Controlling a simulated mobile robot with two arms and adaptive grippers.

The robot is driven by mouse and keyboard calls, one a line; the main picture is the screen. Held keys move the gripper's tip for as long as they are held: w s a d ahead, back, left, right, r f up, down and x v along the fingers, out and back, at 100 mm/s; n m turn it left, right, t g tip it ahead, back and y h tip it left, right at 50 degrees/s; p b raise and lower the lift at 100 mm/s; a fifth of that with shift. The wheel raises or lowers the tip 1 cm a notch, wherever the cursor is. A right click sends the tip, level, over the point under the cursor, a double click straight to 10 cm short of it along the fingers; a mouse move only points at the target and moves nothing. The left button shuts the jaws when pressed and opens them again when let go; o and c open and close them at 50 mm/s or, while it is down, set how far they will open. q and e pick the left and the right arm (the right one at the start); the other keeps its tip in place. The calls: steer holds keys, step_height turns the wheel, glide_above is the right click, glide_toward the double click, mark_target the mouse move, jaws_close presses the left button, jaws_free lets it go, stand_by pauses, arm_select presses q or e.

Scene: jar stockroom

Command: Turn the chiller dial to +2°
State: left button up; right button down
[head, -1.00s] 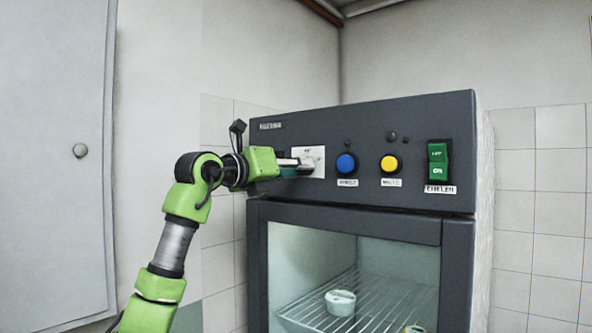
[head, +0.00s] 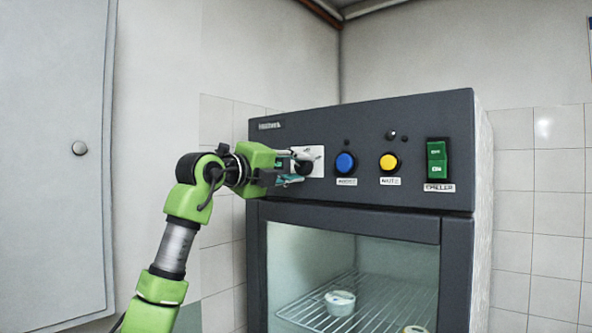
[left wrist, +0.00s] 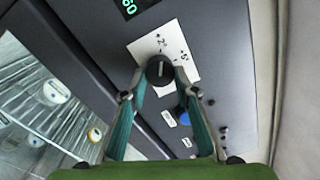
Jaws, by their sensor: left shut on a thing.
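The chiller dial is a black round knob (left wrist: 159,72) on a white plate (left wrist: 147,50), which also shows in the head view (head: 317,152). In the left wrist view the plate carries a +2° mark and another mark to its right that looks like +5°. A pale line on the knob runs roughly up the picture, towards the +2° mark. My left gripper (left wrist: 160,77) is shut on the knob, with one finger on each side; in the head view it reaches the panel from the left (head: 300,167). My right gripper is not in view.
Right of the dial on the dark panel are a blue button (head: 345,163), a yellow button (head: 389,162) and a green rocker switch (head: 437,160). Below is the glass door (head: 300,260), with jars on a wire shelf behind it. A grey cupboard door (head: 60,200) stands at the left.

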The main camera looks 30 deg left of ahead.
arm_select(q)
steer(key=shift+n, duration=0.4)
steer(key=o, duration=1.1)
steer(key=shift+s, duration=0.1)
steer(key=s, duration=0.8)
steer(key=s+a, duration=0.1)
steer(key=s, duration=0.2)
steer(key=shift+s+a+f, duration=0.1)
steer(key=shift+s+f, duration=0.15)
steer(key=shift+s, duration=0.15)
